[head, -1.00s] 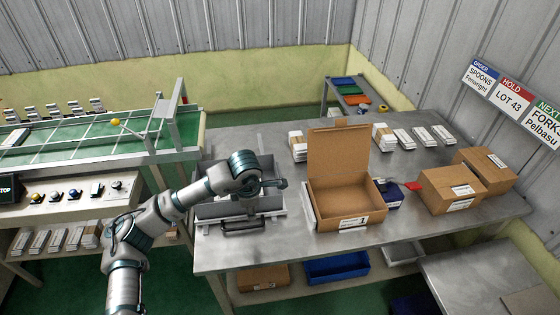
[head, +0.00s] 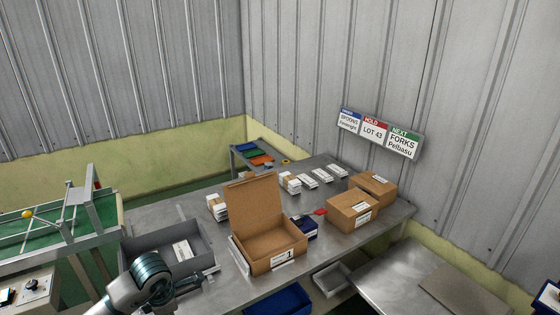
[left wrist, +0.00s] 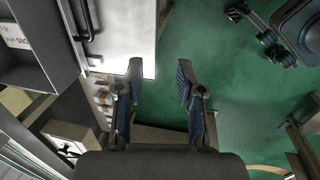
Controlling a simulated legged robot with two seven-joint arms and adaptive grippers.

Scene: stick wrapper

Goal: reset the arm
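My left arm comes in at the bottom left of the head view, low in front of the grey tray (head: 150,242) on the metal table (head: 345,250). Its fingers are hard to make out there. In the left wrist view my left gripper (left wrist: 159,75) is open, with its two blue-padded fingers apart and nothing between them. Green floor and the edge of a pale surface lie below the fingers. My right gripper is not in view.
An open cardboard box (head: 272,248) stands mid-table, with a small dark blue box (head: 304,228) beside it. Closed cartons (head: 352,209) are at the right. White packs (head: 290,182) line the back. A conveyor (head: 50,222) stands at the left.

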